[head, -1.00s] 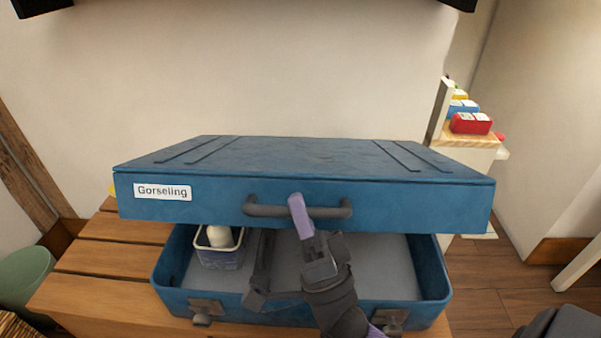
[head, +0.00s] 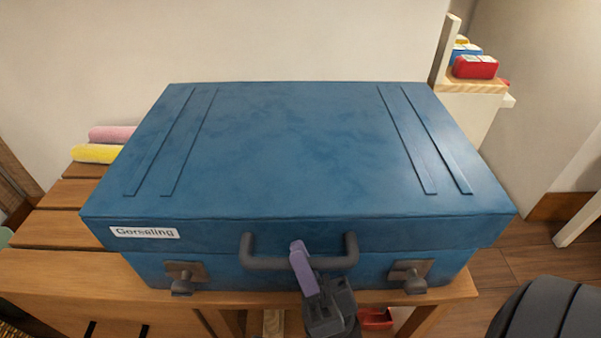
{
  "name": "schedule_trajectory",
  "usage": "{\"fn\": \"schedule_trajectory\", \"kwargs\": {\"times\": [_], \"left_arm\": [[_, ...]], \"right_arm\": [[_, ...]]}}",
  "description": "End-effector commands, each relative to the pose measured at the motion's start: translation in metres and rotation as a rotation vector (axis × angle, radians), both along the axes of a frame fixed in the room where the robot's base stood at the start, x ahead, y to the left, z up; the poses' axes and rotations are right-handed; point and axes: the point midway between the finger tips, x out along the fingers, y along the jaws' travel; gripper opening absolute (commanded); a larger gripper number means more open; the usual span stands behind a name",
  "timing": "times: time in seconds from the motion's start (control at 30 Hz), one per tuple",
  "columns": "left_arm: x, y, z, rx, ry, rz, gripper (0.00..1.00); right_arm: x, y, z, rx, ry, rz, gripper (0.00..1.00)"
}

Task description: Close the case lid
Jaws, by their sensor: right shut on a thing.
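The blue case (head: 222,270) lies on a slatted wooden bench. Its lid (head: 290,150) is down over the base, and the inside is hidden. A small gap or overhang shows at the front, and I cannot tell whether the lid is fully seated. A dark handle (head: 262,262) is on the lid's front, beside a "Gorseling" label (head: 144,233). Two latches (head: 183,276) hang on the base front. My right gripper (head: 303,268) is shut on the handle, with one purple finger in front of it. My left gripper is not in view.
The wooden bench (head: 60,262) extends to the left, with pink (head: 112,133) and yellow (head: 97,153) rolls at its back. A shelf at right holds a red box (head: 475,67). A dark rounded object (head: 555,312) is at lower right.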

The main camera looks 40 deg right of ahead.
Motion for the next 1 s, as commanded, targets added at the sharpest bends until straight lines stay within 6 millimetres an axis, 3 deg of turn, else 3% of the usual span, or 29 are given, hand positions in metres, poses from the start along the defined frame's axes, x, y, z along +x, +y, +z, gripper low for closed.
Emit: {"fn": "schedule_trajectory", "kwargs": {"times": [0.4, 0.43, 0.6, 0.87, 1.0], "left_arm": [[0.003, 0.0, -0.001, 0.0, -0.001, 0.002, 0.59], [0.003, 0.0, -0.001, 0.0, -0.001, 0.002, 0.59], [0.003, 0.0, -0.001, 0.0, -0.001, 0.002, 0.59], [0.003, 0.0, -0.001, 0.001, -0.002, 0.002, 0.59], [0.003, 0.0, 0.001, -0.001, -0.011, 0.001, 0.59]], "right_arm": [[0.0, 0.001, -0.008, -0.001, 0.022, 0.003, 0.0], [0.0, 0.001, -0.008, -0.001, 0.022, 0.003, 0.26], [0.0, 0.001, -0.007, 0.0, 0.018, 0.002, 0.58], [0.0, 0.001, -0.006, -0.001, 0.013, 0.001, 0.58], [-0.014, 0.001, -0.023, -0.002, 0.019, 0.001, 0.58]]}}
